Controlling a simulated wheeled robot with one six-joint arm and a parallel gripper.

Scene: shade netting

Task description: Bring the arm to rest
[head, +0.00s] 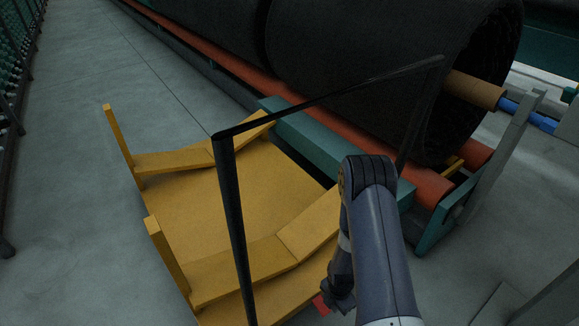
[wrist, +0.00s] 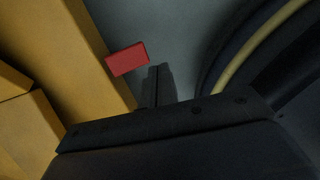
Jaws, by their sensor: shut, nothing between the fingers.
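My arm rises from the bottom of the head view, bends at its top, and hangs down on the left side. My gripper (head: 339,299) is at its lower end, low beside the right end of the yellow cradle (head: 215,200). In the wrist view my gripper (wrist: 156,72) shows its dark fingers together with nothing between them. A small red block-like piece (wrist: 127,60) shows just left of the fingertips, against the yellow edge. It also shows in the head view (head: 321,304), partly hidden by the gripper. I cannot tell whether they touch.
A dark bar frame (head: 235,225) stands close in front of the cradle, left of my arm. Behind are large black rolls (head: 380,75) above an orange roller (head: 435,187) and a teal beam (head: 310,135). Grey floor (head: 75,200) is clear at left.

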